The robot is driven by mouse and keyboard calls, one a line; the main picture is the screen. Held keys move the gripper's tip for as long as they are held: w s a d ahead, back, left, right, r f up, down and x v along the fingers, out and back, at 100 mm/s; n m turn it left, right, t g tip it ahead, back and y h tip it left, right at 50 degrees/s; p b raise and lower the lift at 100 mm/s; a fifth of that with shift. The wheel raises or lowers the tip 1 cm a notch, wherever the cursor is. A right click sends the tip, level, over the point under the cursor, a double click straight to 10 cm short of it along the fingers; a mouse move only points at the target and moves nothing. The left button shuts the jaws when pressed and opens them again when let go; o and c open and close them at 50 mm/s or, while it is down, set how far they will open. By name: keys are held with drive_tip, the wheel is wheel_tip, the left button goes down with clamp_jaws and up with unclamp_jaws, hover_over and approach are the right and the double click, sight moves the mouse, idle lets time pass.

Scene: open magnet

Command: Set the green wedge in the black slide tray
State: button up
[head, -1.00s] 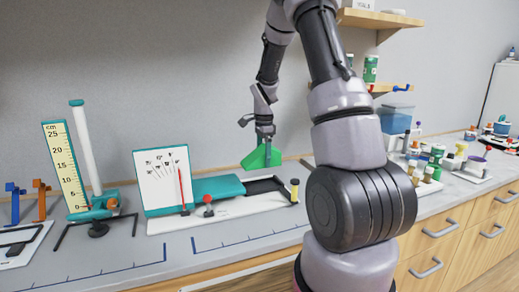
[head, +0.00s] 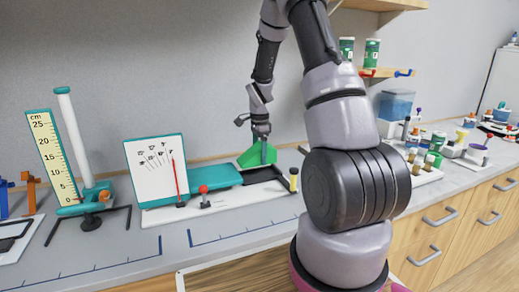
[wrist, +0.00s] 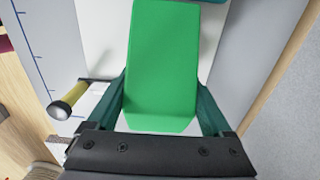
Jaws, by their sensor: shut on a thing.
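My gripper (head: 262,146) is shut on the green wedge (head: 257,157), with a finger on each side of it. In the wrist view the wedge (wrist: 163,60) fills the space between the fingers. In the head view the wedge is over the back of the black slide tray (head: 262,194), beside the right end of a teal block. I cannot tell whether it touches the tray.
The teal block (head: 215,178) lies left of the tray. A red-tipped knob (head: 203,192) and a white scale card (head: 152,165) stand left. Bottles and jars crowd the bench at right.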

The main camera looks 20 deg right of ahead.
sight(260, 176)
drive_tip(key=shift+f, duration=2.65)
drive_tip(key=shift+s+f, duration=0.15)
drive_tip(key=shift+f, duration=0.05)
drive_tip(key=o, duration=1.2)
drive_tip(key=shift+o, duration=0.2)
drive_tip(key=shift+s+f, duration=0.1)
